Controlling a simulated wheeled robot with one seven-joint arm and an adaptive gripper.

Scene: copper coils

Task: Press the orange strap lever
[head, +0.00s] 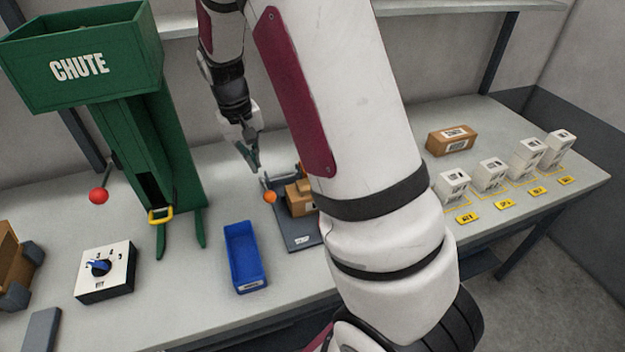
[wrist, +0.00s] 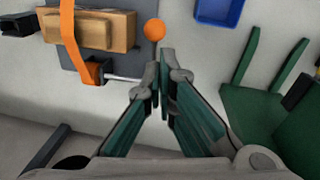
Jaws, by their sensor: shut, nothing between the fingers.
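The orange strap lever shows as a round orange knob (head: 270,197) on a thin metal rod, at the left side of a dark strapping plate (head: 301,242). In the wrist view the orange knob (wrist: 154,29) is just beyond my fingertips, and an orange strap (wrist: 68,30) runs over a brown box (wrist: 112,32). My gripper (head: 254,168) is shut and empty, above the table just behind the knob. In the wrist view my fingertips (wrist: 160,62) point at the knob, with a small apparent gap. My arm hides the right part of the plate in the head view.
A blue bin (head: 245,258) stands left of the plate. A green chute (head: 150,130) with a red-knobbed lever (head: 98,196) and a dial box (head: 105,272) are further left. White boxes (head: 490,174) and a brown carton (head: 452,139) stand at right.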

